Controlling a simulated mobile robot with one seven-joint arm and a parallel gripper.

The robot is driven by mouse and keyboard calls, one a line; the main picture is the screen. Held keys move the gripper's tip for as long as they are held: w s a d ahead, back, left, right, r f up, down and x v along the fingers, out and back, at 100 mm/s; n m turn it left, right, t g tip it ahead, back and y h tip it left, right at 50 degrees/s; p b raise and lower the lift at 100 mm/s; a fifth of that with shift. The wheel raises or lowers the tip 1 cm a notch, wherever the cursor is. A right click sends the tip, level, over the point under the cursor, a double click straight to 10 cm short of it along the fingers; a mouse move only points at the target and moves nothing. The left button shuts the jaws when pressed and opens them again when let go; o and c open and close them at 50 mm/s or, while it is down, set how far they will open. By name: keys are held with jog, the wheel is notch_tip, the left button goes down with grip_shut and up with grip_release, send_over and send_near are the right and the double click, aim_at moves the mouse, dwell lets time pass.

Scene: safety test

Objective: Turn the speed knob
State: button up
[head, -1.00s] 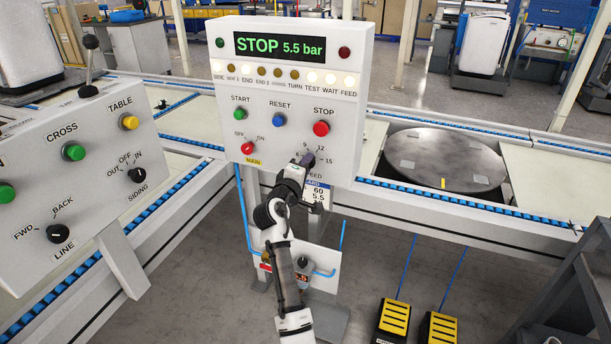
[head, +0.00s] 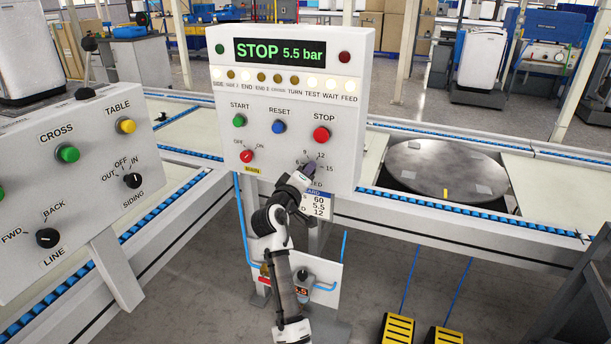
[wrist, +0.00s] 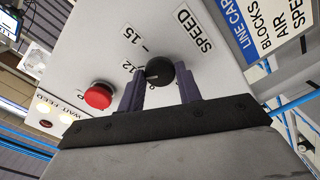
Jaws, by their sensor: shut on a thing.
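The speed knob (wrist: 160,70) is a small black round knob on the panel front, beside the SPEED label and the 12 and 15 marks in the wrist view. My gripper (wrist: 161,84) has one finger on each side of it and is shut on it. A faint light mark shows on the knob's near left side, but I cannot tell which number it points at. In the head view my gripper (head: 309,168) covers the knob, below the 9 and 12 marks. The panel display (head: 280,50) reads STOP 5.5 bar.
The red STOP button (head: 321,135) sits just above the knob; it also shows close to my fingers in the wrist view (wrist: 98,96). Blue RESET (head: 279,127) and green START (head: 239,121) buttons are to the left. A second control box (head: 90,190) stands at left.

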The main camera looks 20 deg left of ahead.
jog(key=o, duration=1)
jog(key=s, duration=0.7)
jog(key=s+b, duration=0.1)
jog(key=s, duration=0.5)
jog(key=shift+s+a, duration=0.2)
jog(key=shift+s, duration=0.2)
jog(key=shift+a, duration=0.1)
